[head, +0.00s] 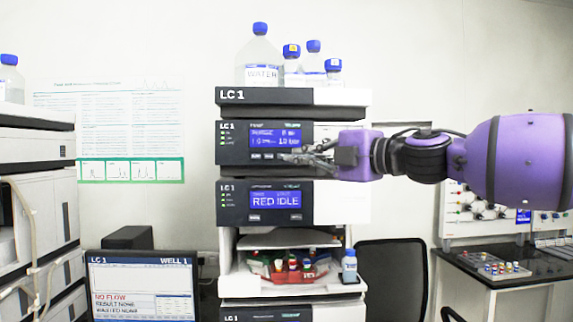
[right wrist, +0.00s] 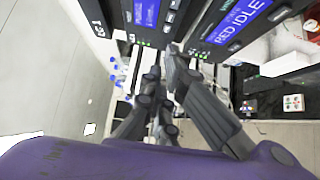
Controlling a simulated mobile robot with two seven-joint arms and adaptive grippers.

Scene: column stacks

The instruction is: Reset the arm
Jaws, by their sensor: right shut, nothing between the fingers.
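My right arm (head: 520,162) comes in from the right, purple and black. My right gripper (head: 300,157) is shut and empty, in front of the pump module of the LC 1 stack (head: 233,145), just below its small display. I cannot tell whether the fingertips touch the panel. In the right wrist view the grey fingers (right wrist: 165,75) point toward the module fronts. The module below shows "RED IDLE" (head: 276,201). My left gripper is not in view.
Bottles with blue caps (head: 262,60) stand on top of the stack. An open bay holds coloured vials (head: 292,268) and a small bottle (head: 349,266). A monitor (head: 140,285) reads "NO FLOW". A black chair (head: 392,275) and a side bench (head: 500,282) stand at the right.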

